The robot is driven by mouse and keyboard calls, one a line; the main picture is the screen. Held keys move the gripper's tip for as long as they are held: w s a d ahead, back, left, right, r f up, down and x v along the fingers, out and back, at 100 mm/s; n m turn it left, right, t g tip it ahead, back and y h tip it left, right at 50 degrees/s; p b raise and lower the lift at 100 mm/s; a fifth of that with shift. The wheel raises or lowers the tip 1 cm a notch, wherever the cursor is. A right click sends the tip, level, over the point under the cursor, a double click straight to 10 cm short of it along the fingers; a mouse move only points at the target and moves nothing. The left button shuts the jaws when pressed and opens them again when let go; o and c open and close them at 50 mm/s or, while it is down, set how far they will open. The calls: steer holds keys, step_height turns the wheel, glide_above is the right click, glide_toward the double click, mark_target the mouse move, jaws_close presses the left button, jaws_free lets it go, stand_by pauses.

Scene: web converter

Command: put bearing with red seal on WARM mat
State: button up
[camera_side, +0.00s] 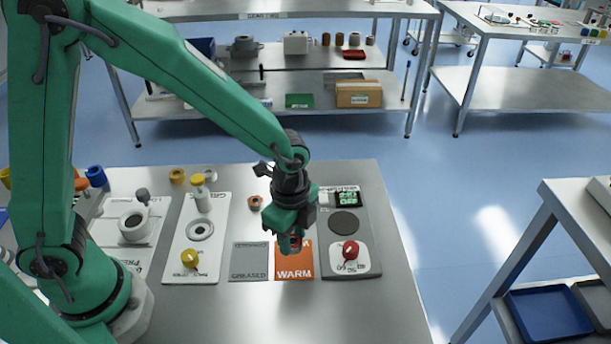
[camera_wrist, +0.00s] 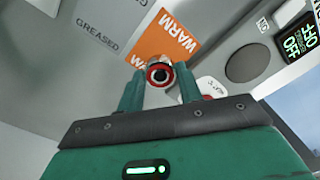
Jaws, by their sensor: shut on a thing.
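My gripper (camera_side: 291,240) is shut on the bearing with the red seal (camera_wrist: 160,74), which shows as a ring with a red face between the fingertips in the wrist view. In the side view the bearing is mostly hidden by the fingers. The gripper hangs over the far part of the orange WARM mat (camera_side: 294,270); I cannot tell how high the bearing is above it. The WARM mat also shows behind the bearing in the wrist view (camera_wrist: 165,38).
The grey GREASED mat (camera_side: 249,262) lies to the left of the WARM mat. A panel with a dark round plate (camera_side: 344,223) and a red knob (camera_side: 351,250) is to the right. Another small ring (camera_side: 255,202) lies behind. The table front is clear.

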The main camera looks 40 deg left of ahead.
mark_target(293, 239)
steer(key=shift+w+a+f, duration=0.1)
steer(key=shift+w, duration=0.05)
steer(key=shift+f, duration=2)
steer(key=shift+f, duration=0.1)
steer(key=o, duration=1)
step_height(293, 239, up, 12)
steer(key=shift+r, duration=0.1)
